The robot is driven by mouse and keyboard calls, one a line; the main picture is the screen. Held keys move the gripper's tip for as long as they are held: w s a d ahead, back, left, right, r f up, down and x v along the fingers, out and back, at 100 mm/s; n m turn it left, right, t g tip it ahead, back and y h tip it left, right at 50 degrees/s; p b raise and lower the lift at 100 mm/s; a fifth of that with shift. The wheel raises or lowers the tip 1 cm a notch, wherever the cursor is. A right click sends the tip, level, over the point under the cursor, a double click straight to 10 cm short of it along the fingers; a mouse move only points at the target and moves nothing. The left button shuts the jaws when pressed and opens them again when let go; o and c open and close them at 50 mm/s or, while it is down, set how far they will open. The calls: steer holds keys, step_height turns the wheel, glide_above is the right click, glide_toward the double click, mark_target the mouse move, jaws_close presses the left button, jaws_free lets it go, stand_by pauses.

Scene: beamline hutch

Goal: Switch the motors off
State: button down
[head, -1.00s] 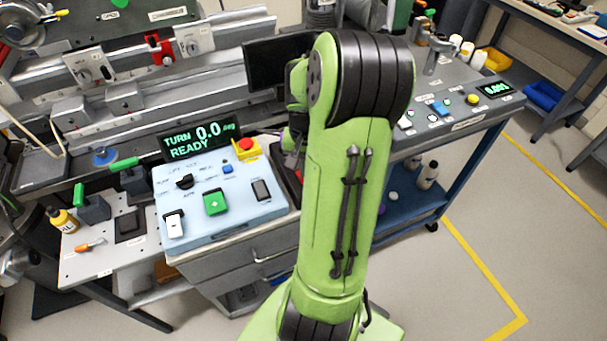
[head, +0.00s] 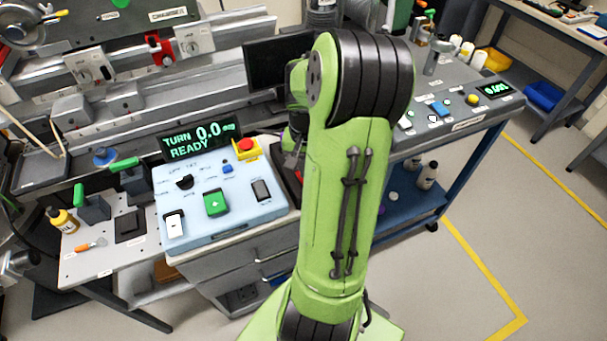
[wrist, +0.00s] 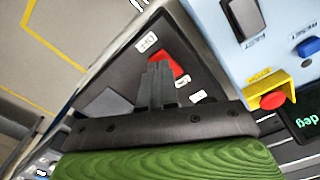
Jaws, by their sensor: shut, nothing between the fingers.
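In the wrist view, my gripper (wrist: 158,72) is shut and empty, its two dark fingers side by side. The fingers point at a red switch (wrist: 172,62) on a dark panel (wrist: 112,62), and they cover part of it. I cannot tell whether the fingertips touch the switch. Small white labels (wrist: 147,42) sit around it, too small to read surely, and its on or off position cannot be made out. In the head view, my arm hides the gripper and most of this panel.
A light blue console (head: 240,215) stands beside the dark panel, with a green button (head: 215,203), a yellow-housed red stop button (head: 246,146) and a display (head: 201,140) reading "TURN 0.0 deg READY". A black monitor (head: 262,62) stands behind. Open floor lies at the right.

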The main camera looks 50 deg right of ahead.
steer(key=shift+f+b, duration=0.8)
steer(key=shift+f, duration=0.25)
stand_by(0.6)
steer(key=shift+r, duration=0.1)
step_height(320, 180, up, 7)
steer(key=p, duration=0.6)
steer(key=shift+r+p, duration=0.1)
steer(key=shift+p, duration=0.2)
steer(key=w+a+r+n+t+h+p, duration=0.2)
steer(key=a+r+n, duration=0.4)
steer(key=a+r, duration=0.85)
steer(key=s+a+r+n+t+y+p, duration=0.1)
steer(key=s+a+n, duration=0.5)
steer(key=a, duration=0.6)
step_height(320, 180, up, 2)
steer(key=s+t+y, duration=0.1)
steer(key=t, duration=0.1)
steer(key=shift+t+p, duration=0.3)
